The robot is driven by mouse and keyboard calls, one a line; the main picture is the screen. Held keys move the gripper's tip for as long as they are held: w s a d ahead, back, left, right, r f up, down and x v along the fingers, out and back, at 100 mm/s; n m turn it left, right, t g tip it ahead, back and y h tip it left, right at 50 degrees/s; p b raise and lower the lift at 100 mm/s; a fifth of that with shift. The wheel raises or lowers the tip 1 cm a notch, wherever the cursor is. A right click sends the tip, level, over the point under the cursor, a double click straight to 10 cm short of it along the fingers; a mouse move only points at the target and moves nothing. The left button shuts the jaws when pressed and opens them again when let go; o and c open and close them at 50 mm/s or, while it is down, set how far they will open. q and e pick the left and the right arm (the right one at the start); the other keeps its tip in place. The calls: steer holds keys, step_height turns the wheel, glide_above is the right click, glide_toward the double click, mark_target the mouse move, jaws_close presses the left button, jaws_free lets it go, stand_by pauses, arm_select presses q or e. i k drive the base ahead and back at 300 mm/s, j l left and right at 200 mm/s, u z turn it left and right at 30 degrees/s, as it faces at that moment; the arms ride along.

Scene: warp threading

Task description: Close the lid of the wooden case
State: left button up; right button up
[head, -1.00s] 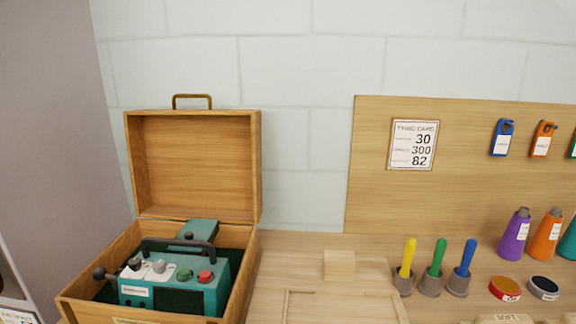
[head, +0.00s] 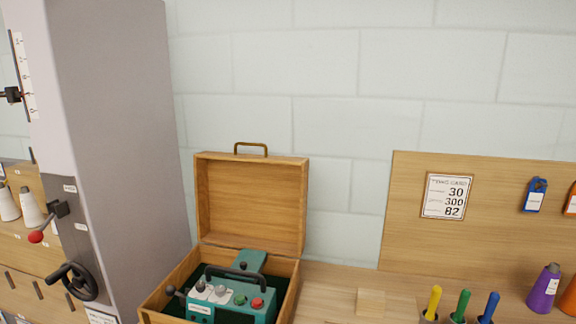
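The wooden case (head: 287,268) stands open at the bottom middle-left of the head view. Its lid (head: 252,203) is raised upright at the back, with a brass-coloured handle (head: 251,146) on its top edge. A teal device (head: 228,305) with a dark carry handle, knobs and a red button sits inside the case. The front of the case is cut off by the picture's lower edge. Neither of my grippers shows in the head view.
A tall grey machine (head: 120,150) with a handwheel stands left of the case. To the right, a small wooden block (head: 370,302) and yellow, green and blue handled tools (head: 462,305) are on the bench. A wooden board (head: 500,240) with a card (head: 446,196) stands behind.

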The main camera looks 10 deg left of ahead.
mark_target(254, 202)
steer(key=u, duration=1)
steer(key=j+u, duration=0.2)
steer(key=i+j, duration=0.1)
steer(key=j, duration=0.2)
steer(key=i+j, duration=0.15)
steer(key=j, duration=0.2)
steer(key=i+j, duration=0.1)
steer(key=j, duration=0.2)
steer(key=i+j, duration=0.1)
steer(key=j, duration=0.25)
